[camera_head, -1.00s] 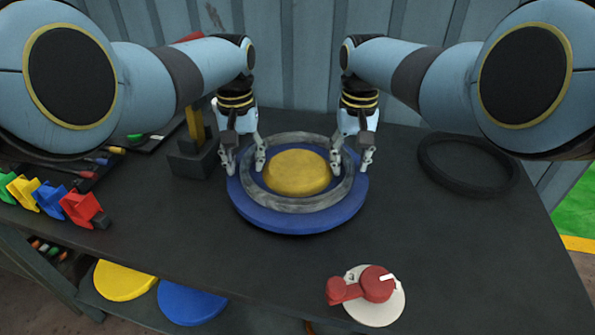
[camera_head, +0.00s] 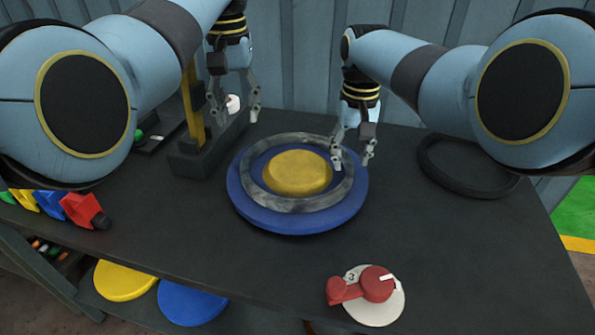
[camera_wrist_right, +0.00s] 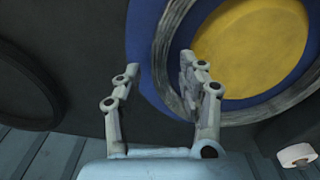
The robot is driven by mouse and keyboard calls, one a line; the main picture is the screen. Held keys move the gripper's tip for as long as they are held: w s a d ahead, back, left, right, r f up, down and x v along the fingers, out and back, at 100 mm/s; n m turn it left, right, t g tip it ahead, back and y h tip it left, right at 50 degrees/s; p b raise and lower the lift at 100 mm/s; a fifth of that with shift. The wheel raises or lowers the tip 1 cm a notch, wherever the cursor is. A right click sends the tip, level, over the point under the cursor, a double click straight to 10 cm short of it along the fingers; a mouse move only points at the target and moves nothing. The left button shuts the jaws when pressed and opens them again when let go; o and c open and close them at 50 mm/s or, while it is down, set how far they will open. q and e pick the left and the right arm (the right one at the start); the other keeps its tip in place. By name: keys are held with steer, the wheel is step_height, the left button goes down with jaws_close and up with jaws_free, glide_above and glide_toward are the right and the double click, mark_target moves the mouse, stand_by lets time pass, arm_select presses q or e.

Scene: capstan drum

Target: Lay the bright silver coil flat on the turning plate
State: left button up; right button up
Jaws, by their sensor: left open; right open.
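The silver coil (camera_head: 340,185) is a grey ring lying on the round blue turning plate (camera_head: 300,220), around the yellow hub (camera_head: 298,172). It looks flat. The coil (camera_wrist_right: 165,55), plate (camera_wrist_right: 143,25) and hub (camera_wrist_right: 262,48) also show in the right wrist view. My right gripper (camera_head: 352,162) is open at the coil's right side. In the wrist view its fingers (camera_wrist_right: 160,78) stand either side of the coil's outer edge; contact cannot be told.
A black ring (camera_head: 440,177) lies on the dark table at right. A dark block with a yellow post (camera_head: 193,110) stands left of the plate. A red lever on a white dial (camera_head: 372,300) is at the front. Coloured clips (camera_head: 80,208) lie at the left edge.

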step_height(320, 180, up, 10)
steer(key=shift+r, duration=0.25)
steer(key=shift+s+f, duration=0.1)
steer(key=shift+s, duration=0.05)
stand_by(0.3)
